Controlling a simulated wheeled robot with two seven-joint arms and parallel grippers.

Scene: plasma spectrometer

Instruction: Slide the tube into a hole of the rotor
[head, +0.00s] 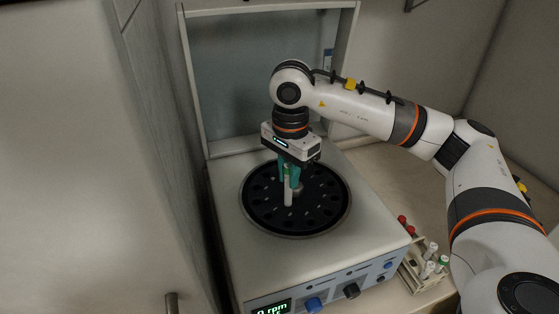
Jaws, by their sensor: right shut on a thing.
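The rotor (327,211) is a round black disc with a ring of holes, set in the top of a white centrifuge (235,247). My right gripper (289,181) points down over the rotor. Its green fingers are shut on a white tube (288,195), held roughly upright. The tube's lower end appears over the rotor's middle or front part; I cannot tell whether it touches the rotor or enters a hole. The fingers partly hide the rotor's centre. My left gripper is not in view.
The centrifuge's raised lid (258,75) stands behind the rotor. A tube rack (413,270) with several red-, white- and green-capped tubes stands to the right of the centrifuge. A pale wall or cabinet (80,180) closes off the left side.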

